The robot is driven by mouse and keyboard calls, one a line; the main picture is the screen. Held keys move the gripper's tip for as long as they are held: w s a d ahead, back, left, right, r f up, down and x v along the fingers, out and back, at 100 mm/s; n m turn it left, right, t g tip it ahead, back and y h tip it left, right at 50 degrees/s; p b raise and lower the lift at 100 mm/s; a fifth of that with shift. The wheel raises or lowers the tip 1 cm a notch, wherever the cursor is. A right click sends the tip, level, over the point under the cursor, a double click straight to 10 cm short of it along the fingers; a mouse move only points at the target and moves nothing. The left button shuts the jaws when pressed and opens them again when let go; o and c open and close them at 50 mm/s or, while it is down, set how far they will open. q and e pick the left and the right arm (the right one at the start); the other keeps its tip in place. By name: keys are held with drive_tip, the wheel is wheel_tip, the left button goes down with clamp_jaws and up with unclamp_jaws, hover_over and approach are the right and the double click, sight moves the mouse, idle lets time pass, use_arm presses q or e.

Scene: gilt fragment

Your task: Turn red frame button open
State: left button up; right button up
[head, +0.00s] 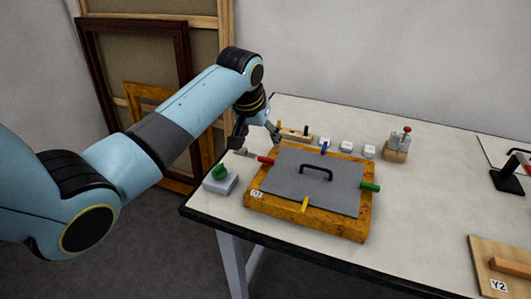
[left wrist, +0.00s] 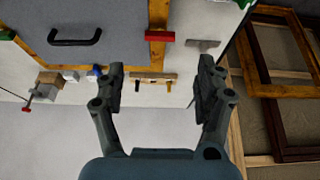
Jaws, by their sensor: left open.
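The wooden frame (head: 360,229) lies flat on the table with a grey panel (head: 290,180) and black handle inside it. The red button (head: 265,160) lies crosswise on the frame's left rail; it also shows in the left wrist view (left wrist: 160,36). Whether its inner end overlaps the panel is hard to tell. My left gripper (head: 258,144) is above the table near the frame's far left corner, apart from the red button. In the left wrist view, its fingers (left wrist: 160,82) are spread and empty, with the red button beyond the gap. My right gripper is not in view.
Blue (head: 324,146), green (head: 370,187) and yellow (head: 305,204) buttons sit on the other rails.

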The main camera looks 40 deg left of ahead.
sight(266, 159)
use_arm(q)
drive_tip(key=x, duration=1)
drive_tip(key=shift+b, duration=0.35)
drive_tip(key=c, duration=1.2)
drive_tip(key=shift+o, duration=0.2)
